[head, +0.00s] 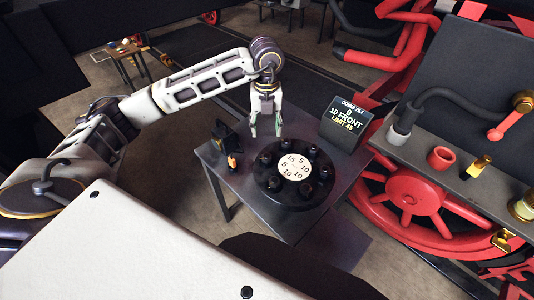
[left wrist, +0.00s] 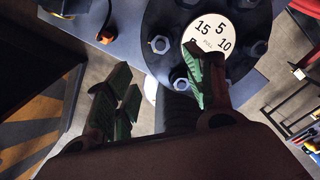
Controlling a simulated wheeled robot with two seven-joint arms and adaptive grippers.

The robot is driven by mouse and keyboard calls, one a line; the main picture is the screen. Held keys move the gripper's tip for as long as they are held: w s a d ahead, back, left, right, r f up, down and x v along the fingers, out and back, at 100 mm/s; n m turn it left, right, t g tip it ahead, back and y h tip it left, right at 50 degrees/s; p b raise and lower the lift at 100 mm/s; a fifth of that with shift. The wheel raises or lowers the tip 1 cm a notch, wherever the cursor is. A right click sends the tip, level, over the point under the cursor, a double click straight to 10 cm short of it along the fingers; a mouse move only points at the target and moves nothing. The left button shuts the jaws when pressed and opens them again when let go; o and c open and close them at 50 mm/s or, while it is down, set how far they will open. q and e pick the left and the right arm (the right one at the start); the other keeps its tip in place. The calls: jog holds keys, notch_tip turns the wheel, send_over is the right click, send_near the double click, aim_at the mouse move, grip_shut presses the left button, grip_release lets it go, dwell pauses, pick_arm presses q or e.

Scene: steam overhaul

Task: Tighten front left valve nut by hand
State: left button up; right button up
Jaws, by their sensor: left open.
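The round black valve cover (head: 294,199) lies on a small grey table. Several hex nuts on studs stand in a ring around its white dial plate (head: 295,167), which bears numbers such as 15, 5 and 10. My left gripper (head: 266,128) is open and empty above the table, behind and left of the cover. In the left wrist view its green fingers (left wrist: 157,70) are spread wide. One finger overlaps the cover and hides part of the plate's edge. A nut (left wrist: 160,44) shows left of the plate, and another nut (left wrist: 181,84) is beside that finger. My right gripper is not in view.
A dark box with an orange item (head: 232,161) is at the table's left. Red wheels (head: 411,197) and a grey shelf (head: 455,180) with fittings lie to the right.

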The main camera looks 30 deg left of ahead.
aim_at(267, 155)
pick_arm(q)
notch_tip(267, 155, down, 14)
jog(key=p, duration=0.2)
jog(key=shift+p, duration=0.3)
dwell(0.5)
jog(key=c, duration=1)
jog(key=shift+w, duration=0.1)
